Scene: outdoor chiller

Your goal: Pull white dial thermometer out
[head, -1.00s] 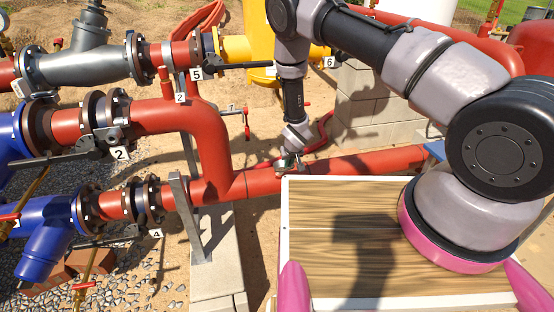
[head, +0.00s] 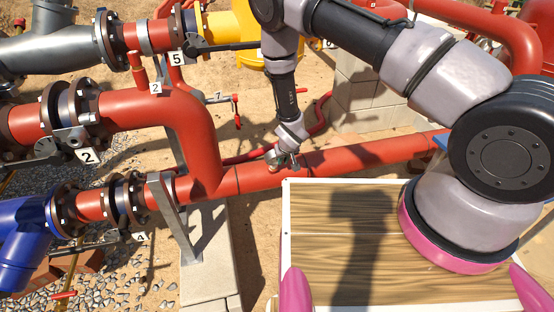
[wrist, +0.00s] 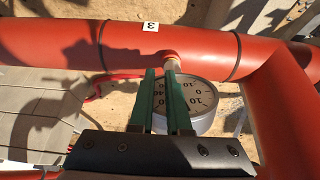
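The white dial thermometer (wrist: 201,118) shows in the wrist view as a round white face with black numbers and a grey rim. Its short pale stem (wrist: 171,63) meets the red pipe (wrist: 110,48). My gripper (wrist: 161,70) has two green fingers standing apart, with part of the dial visible between them. In the head view, my gripper (head: 284,164) is at the lower red pipe (head: 350,157), where the thermometer is too small to make out.
A pipe elbow (wrist: 281,110) is close on the right in the wrist view. Left of my arm in the head view are red pipes with numbered valves and a metal support post (head: 174,215). Concrete blocks (head: 362,98) stand behind. My wooden deck is in front.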

